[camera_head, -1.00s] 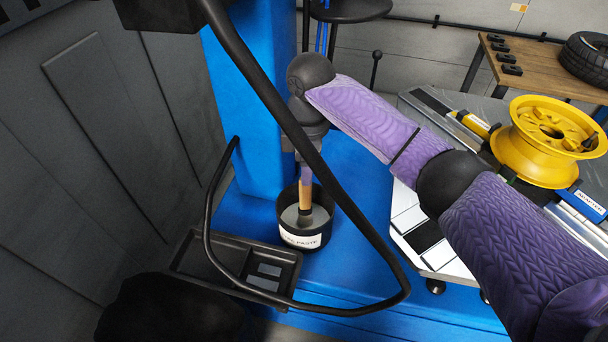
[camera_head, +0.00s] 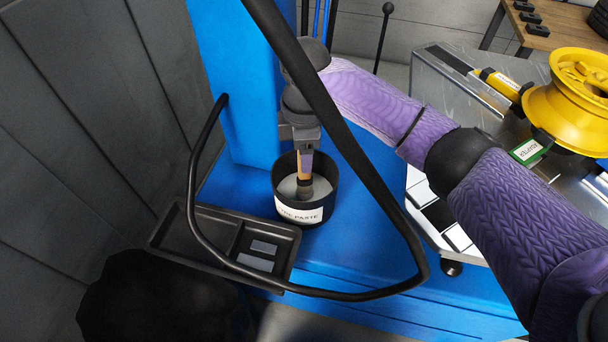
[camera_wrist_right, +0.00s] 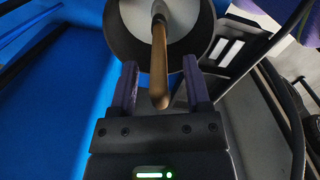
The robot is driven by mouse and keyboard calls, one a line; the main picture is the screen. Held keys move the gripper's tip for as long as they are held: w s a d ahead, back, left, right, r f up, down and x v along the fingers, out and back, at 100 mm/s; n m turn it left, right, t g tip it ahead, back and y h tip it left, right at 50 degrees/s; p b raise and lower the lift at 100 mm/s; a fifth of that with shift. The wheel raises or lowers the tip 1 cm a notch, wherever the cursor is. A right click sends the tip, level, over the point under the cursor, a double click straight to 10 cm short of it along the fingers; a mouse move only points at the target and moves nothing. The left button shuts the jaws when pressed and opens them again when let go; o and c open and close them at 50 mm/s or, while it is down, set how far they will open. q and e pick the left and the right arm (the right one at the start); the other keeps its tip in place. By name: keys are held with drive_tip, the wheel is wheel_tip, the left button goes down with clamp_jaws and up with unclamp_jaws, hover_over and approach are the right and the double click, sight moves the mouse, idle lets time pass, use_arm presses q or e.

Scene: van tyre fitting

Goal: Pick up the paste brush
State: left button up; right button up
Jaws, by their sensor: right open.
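The paste brush (camera_head: 305,180) stands upright in the black paste tub (camera_head: 302,214), its bristle end down in the pale paste. Its wooden handle (camera_wrist_right: 159,75) shows in the right wrist view, running from the tub (camera_wrist_right: 118,40) toward the gripper. My right gripper (camera_head: 305,158) is above the tub, pointing down, with its fingers on either side of the upper handle. In the right wrist view the right gripper (camera_wrist_right: 160,88) is open, with the handle end between its two fingers and gaps on both sides. My left gripper does not show.
A black tray (camera_head: 215,226) is fixed left of the tub. A black hose (camera_head: 330,140) loops in front of my right arm and around the tub. The yellow rim (camera_head: 570,105) rests on the machine at the right.

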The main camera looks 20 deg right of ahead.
clamp_jaws()
idle(0.3)
